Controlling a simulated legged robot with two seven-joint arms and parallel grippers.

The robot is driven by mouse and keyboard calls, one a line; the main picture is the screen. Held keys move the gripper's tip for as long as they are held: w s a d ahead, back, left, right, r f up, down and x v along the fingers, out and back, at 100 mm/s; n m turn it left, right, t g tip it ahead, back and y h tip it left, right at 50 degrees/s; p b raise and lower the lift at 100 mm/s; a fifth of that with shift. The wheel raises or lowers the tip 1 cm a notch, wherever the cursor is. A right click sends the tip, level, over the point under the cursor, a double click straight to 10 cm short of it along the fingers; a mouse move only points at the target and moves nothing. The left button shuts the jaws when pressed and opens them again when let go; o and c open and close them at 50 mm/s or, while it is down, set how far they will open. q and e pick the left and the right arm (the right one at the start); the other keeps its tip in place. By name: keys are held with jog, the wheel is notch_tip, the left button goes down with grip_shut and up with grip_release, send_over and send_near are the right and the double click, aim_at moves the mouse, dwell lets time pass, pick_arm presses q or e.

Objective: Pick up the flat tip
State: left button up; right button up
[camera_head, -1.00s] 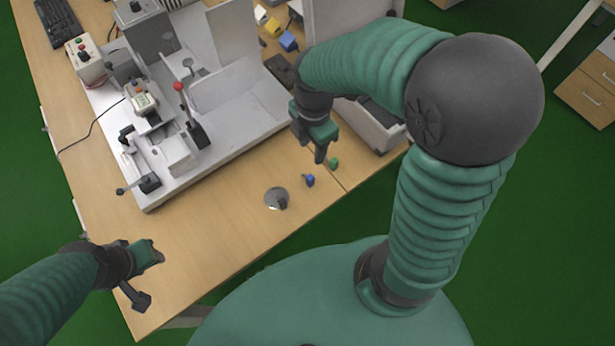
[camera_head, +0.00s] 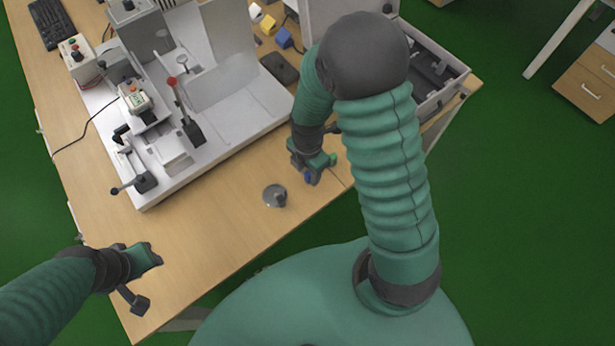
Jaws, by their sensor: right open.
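Contact cannot be judged. My left gripper (camera_head: 148,279) is open and empty at the table's front left, far from these pieces.
A white test rig (camera_head: 225,110) with levers fills the table's back left. A dark flat device (camera_head: 280,68) and yellow and blue blocks (camera_head: 284,38) lie behind. A grey open drawer box (camera_head: 435,75) is at the right. The wooden table (camera_head: 215,235) is clear at front left.

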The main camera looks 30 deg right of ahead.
jog(key=shift+w+d+f, duration=0.1)
jog(key=shift+d+f, duration=0.05)
jog(key=shift+d, duration=0.05)
jog(key=shift+c, duration=0.7)
jog(key=shift+a, duration=0.1)
grip_shut()
